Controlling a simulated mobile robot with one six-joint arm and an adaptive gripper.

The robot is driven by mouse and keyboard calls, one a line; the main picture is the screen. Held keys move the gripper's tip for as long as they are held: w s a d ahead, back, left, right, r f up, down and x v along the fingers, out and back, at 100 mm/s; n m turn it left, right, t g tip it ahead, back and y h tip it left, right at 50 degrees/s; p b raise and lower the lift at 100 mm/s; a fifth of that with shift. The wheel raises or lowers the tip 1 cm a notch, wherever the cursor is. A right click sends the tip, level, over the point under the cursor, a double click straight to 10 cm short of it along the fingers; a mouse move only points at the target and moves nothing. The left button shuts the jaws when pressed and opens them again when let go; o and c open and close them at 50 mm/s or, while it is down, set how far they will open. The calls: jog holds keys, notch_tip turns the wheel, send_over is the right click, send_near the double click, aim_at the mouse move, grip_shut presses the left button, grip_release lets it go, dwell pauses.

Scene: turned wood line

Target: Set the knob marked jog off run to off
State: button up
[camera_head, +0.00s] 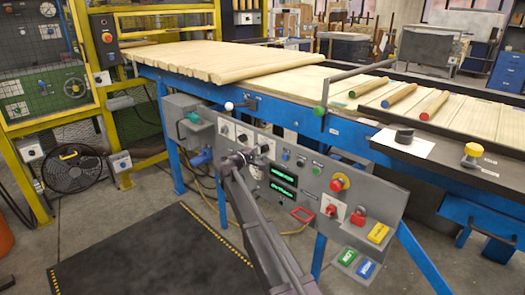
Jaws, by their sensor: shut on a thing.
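A grey control panel (335,183) hangs along the front of the blue-framed table. My arm reaches up from the bottom of the picture, and my gripper (246,156) is at the left half of the panel, shut on what looks like a knob there. The gripper hides most of that knob, so its pointer cannot be read. Two other knobs on white plates (223,129) (243,137) show just above and left of the gripper. Another small control (265,149) is just right of it. The markings are too small to read, so I cannot tell which knob says jog off run.
A dark mat (150,255) covers the floor at lower left.

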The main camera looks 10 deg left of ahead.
dwell(0.3)
jog(key=o, duration=1.2)
jog(key=shift+s, duration=0.1)
jog(key=v, duration=1.2)
